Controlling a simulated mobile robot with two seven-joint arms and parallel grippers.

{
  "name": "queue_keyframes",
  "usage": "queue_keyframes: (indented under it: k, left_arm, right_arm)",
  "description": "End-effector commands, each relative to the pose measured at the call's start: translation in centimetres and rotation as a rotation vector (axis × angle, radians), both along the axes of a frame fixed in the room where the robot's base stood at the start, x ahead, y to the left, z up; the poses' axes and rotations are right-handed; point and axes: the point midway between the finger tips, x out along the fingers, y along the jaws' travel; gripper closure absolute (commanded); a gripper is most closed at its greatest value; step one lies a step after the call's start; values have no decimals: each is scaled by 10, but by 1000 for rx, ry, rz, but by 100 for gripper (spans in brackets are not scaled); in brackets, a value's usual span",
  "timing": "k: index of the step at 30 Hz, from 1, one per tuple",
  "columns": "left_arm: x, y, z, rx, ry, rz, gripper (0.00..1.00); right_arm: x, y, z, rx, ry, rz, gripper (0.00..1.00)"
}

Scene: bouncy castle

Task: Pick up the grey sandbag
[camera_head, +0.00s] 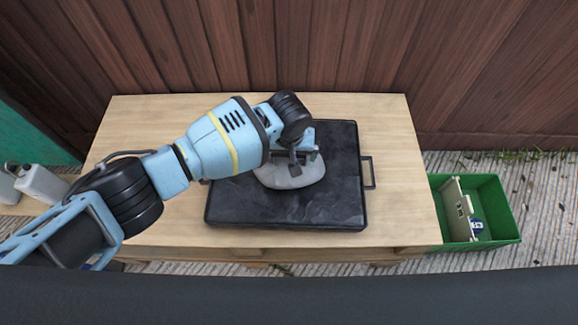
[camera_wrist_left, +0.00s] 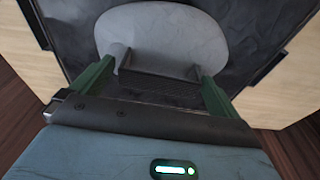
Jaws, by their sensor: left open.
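The grey sandbag (camera_head: 290,178) is a smooth, rounded light-grey lump lying on a black tray (camera_head: 240,212) with side handles. My left gripper (camera_head: 297,165) is over the sandbag, pointing down at it, and hides part of its upper side. In the left wrist view the sandbag (camera_wrist_left: 165,32) lies ahead of the left gripper (camera_wrist_left: 158,75), whose two fingers are spread apart at its near edge. Whether the fingers touch it is not clear. My right gripper is in neither view.
The tray stands on a light wooden table (camera_head: 390,130) against a brown plank wall (camera_head: 330,45). A green crate (camera_head: 502,200) with a beige item and a blue item is to the right. White bottles (camera_head: 42,183) stand at the left. The table's right end is bare.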

Motion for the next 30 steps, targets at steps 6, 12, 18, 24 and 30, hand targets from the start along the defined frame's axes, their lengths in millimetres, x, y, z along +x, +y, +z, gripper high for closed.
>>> queue_keyframes:
  k: [6, 12, 18, 24, 30]
  left_arm:
    - [1, 0, -2, -1, -2, 0, 0]
    - [1, 0, -2, -1, -2, 0, 17]
    - [1, 0, -2, -1, -1, 0, 43]
    - [1, 0, -3, -1, -1, 0, 69]
    - [2, -1, 0, -4, -5, -2, 90]
  right_arm:
    - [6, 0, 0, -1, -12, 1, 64]
    - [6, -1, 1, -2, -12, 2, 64]
    - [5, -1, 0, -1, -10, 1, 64]
    - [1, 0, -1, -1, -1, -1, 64]
    - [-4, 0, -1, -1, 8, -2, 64]
